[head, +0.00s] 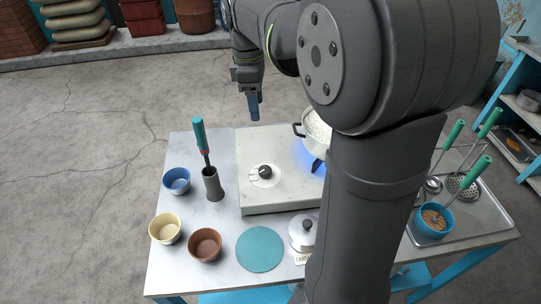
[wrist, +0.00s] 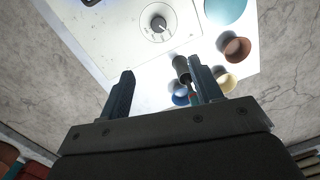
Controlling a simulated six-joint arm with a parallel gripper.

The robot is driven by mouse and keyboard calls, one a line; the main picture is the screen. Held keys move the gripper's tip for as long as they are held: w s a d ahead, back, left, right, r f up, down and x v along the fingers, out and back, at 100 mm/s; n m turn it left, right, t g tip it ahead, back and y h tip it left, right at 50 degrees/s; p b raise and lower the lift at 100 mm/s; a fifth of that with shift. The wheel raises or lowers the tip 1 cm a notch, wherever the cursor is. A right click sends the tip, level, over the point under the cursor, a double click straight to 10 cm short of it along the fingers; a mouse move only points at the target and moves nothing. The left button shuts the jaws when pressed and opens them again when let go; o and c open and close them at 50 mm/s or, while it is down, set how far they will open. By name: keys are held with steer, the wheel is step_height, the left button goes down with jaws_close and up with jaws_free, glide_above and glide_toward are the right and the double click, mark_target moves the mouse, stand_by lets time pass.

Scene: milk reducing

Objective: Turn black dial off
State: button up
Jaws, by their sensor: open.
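The black dial (head: 265,171) sits on a white round plate at the left part of the stove top (head: 262,198). In the wrist view the dial (wrist: 158,25) lies beyond my fingertips, near the top centre, with a light pointer mark on it. A blue flame (head: 317,165) glows under a white pot (head: 317,128) on the burner, partly hidden by my arm. My gripper (head: 254,108) is above and behind the stove's far edge, apart from the dial. In the wrist view its two blue fingers (wrist: 162,88) are spread with nothing between them.
A dark holder (head: 213,186) with a green-handled tool stands left of the stove. Blue (head: 176,180), cream (head: 165,229) and brown (head: 205,244) bowls and a teal disc (head: 260,249) lie around. A tray (head: 478,213) with utensils is at right.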

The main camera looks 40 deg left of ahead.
mark_target(264, 169)
steer(key=a+f+m+h, duration=0.3)
steer(key=a+f+m, duration=0.2)
steer(key=f, duration=0.1)
steer(key=shift+t, duration=0.3)
steer(key=x, duration=1.1)
steer(key=s+x, duration=0.1)
steer(key=x, duration=0.5)
steer(key=shift+d+f, duration=0.15)
steer(key=shift+f, duration=0.1)
steer(key=shift+c, duration=0.5)
steer(key=c, duration=0.9)
steer(key=shift+w, duration=0.1)
